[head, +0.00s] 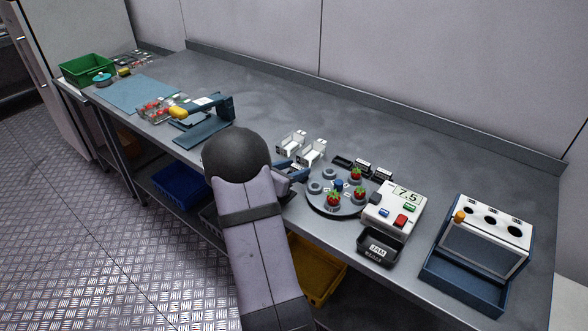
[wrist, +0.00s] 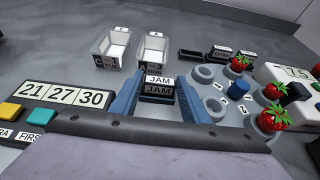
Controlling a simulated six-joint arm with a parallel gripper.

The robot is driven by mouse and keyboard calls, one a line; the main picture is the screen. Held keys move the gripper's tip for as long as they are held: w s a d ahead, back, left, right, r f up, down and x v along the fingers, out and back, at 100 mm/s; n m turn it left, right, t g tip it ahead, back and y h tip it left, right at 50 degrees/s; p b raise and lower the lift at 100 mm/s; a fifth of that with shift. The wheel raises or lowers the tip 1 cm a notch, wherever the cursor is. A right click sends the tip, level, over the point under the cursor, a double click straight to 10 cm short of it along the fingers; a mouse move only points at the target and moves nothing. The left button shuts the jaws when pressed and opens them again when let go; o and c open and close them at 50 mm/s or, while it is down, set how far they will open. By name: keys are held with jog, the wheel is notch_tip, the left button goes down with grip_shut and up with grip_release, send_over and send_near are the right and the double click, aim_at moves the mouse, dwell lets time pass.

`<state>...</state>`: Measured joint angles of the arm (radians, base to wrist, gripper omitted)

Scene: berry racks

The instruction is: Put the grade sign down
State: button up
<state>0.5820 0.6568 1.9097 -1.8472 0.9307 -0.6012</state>
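The grade sign (wrist: 158,88) is a small black block with white JAM labels. In the wrist view it sits between the two blue fingers of my gripper (wrist: 160,84), which look shut on it at its sides. In the head view my gripper (head: 294,172) is partly hidden by my arm, just left of the round turntable, and the sign cannot be made out there. Whether the sign touches the bench is not clear. Behind the turntable is a row of black sign stands (head: 362,166); the left one looks bare, and the others carry white labels.
The turntable (head: 323,203) holds grey cups and several strawberries. Two white bins (head: 313,152) stand behind my gripper. A scale (head: 405,196) and black JAM tray (head: 365,257) are to the right. A panel (wrist: 64,95) reads 21 27 30. The back of the bench (head: 290,95) is clear.

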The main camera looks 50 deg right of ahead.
jog(key=shift+o, duration=1.2)
jog(key=shift+r, duration=0.1)
jog(key=shift+r+p, duration=0.2)
jog(key=shift+p, duration=0.1)
jog(key=shift+a, duration=0.4)
jog(key=b+v, duration=0.2)
jog(key=v, duration=0.9)
jog(key=shift+a, duration=0.15)
